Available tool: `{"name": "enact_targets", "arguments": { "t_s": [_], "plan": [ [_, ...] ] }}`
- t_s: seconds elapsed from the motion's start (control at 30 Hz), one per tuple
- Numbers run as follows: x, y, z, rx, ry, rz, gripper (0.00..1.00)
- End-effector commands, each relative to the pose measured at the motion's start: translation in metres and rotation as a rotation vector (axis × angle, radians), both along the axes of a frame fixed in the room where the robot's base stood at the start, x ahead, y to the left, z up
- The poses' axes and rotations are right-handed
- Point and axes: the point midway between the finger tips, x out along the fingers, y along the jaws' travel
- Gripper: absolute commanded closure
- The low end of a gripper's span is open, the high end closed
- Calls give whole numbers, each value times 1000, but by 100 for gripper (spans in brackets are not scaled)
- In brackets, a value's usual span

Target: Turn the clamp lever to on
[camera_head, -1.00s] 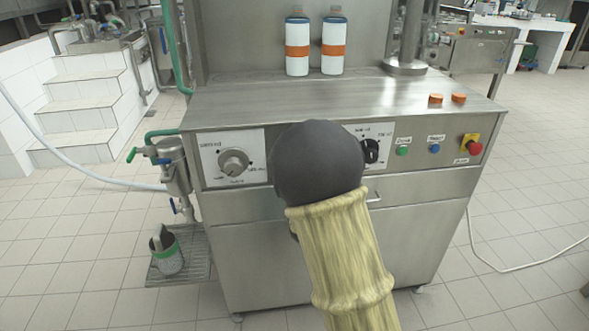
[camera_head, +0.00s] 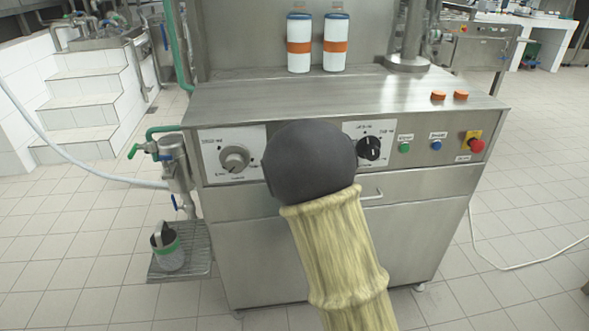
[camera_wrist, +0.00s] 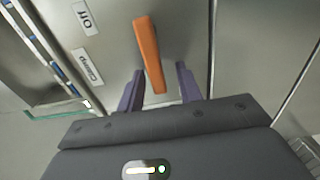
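The clamp lever (camera_wrist: 149,55) is a long orange bar on a steel panel in the wrist view. It stands nearly upright in the picture, slightly tilted. Plates reading "Off" (camera_wrist: 84,17) and "Clamp" (camera_wrist: 87,66) are to its left. My gripper (camera_wrist: 159,72) is open, with one dark purple finger on each side of the lever's lower end. I see gaps on both sides and no clear contact. In the head view my arm's dark rounded part and yellow sleeve hide the gripper, and the lever does not show.
The steel machine (camera_head: 300,105) carries two white bottles (camera_head: 299,45) with orange bands and two orange caps (camera_head: 438,95). Its front has a grey knob (camera_head: 235,159), a black knob (camera_head: 369,148) and a red emergency button (camera_head: 477,146). A bucket (camera_head: 167,248) stands on a grate at left.

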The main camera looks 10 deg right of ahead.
Motion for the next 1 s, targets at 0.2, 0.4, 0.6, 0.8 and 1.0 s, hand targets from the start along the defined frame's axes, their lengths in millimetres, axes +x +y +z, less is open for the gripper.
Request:
{"name": "enact_targets", "arguments": {
  "t_s": [0.2,0.4,0.6,0.8,1.0],
  "plan": [
    [-2,0,0,1,0,-1,65],
    [-20,0,0,1,2,-1,65],
    [-54,0,0,1,2,0,65],
    [-90,0,0,1,3,-1,65],
    [-94,1,-3,0,-7,-4,65]
  ]
}}
